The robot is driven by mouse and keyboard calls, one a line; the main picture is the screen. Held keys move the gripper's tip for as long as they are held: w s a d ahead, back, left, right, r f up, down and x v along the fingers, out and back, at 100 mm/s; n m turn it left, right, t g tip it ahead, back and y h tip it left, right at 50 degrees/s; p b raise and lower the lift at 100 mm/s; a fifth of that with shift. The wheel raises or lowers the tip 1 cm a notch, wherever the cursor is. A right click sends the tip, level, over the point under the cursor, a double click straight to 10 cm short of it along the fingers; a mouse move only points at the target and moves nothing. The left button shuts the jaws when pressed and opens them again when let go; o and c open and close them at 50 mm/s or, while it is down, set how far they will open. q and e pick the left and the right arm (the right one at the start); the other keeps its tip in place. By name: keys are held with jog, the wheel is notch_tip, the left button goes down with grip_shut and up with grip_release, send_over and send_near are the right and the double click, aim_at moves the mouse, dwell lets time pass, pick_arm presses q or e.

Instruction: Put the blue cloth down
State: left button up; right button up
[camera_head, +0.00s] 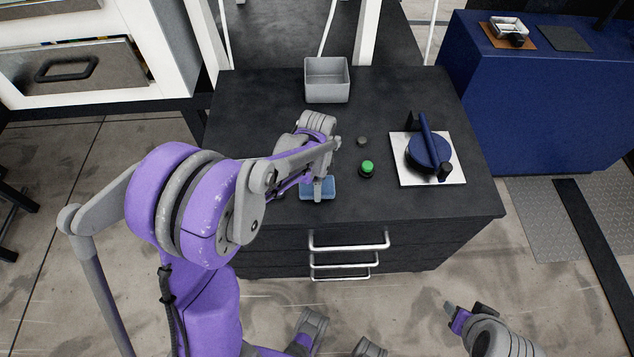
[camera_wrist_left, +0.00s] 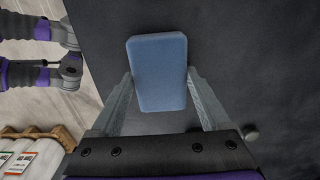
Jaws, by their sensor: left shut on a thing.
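The blue cloth (camera_head: 320,190) is a flat, folded-looking rectangle near the front edge of the black cabinet top (camera_head: 270,115). In the left wrist view the cloth (camera_wrist_left: 158,70) lies between the two grey fingers of my left gripper (camera_wrist_left: 159,76), which is shut on its long sides. In the head view my left gripper (camera_head: 318,182) points down at the cloth and hides part of it. I cannot tell whether the cloth touches the top or is just above it. My right gripper (camera_head: 467,308) is low at the bottom right, away from the cabinet; its fingers are unclear.
A grey open bin (camera_head: 327,86) stands at the back of the top. A green button (camera_head: 367,167) and a small dark knob (camera_head: 361,141) are right of the cloth. A blue round device with a handle (camera_head: 428,154) sits on a white plate (camera_head: 455,176) farther right.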

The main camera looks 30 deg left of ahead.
pick_arm(q)
jog(key=o, duration=1)
jog(key=shift+f, duration=0.15)
jog(key=o, duration=0.3)
